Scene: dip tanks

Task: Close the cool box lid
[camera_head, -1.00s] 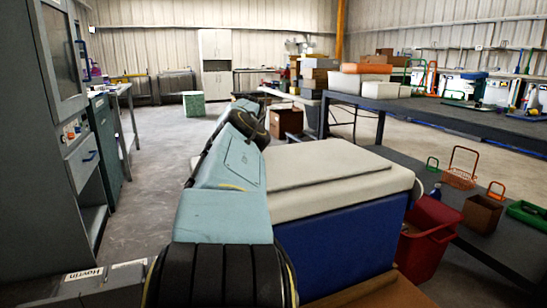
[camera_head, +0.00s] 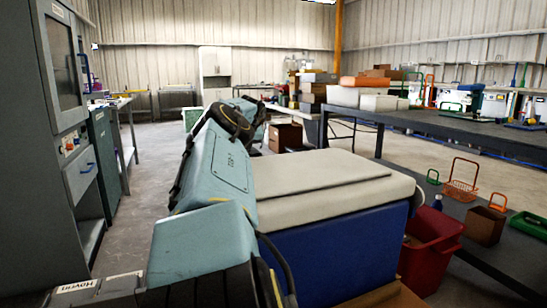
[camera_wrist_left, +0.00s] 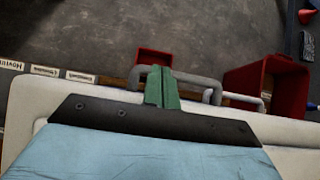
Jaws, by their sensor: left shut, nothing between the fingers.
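The cool box has a blue body (camera_head: 340,250) and a cream-white lid (camera_head: 330,187). The lid lies flat across the top of the body, with no gap that I can see along the visible side. My left arm passes along the left of the box and hides its far left part and the gripper in the head view. In the left wrist view my left gripper (camera_wrist_left: 161,90) has its green fingers together, empty, over the edge of the white lid (camera_wrist_left: 25,100). A grey handle (camera_wrist_left: 203,82) runs along that edge, close to the fingers; I cannot tell whether they touch.
A red bin (camera_head: 432,245) stands right of the box and shows in the left wrist view (camera_wrist_left: 285,75). A dark table (camera_head: 455,125) and low shelf with baskets are at right. A grey cabinet (camera_head: 35,190) stands at left. The floor between is clear.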

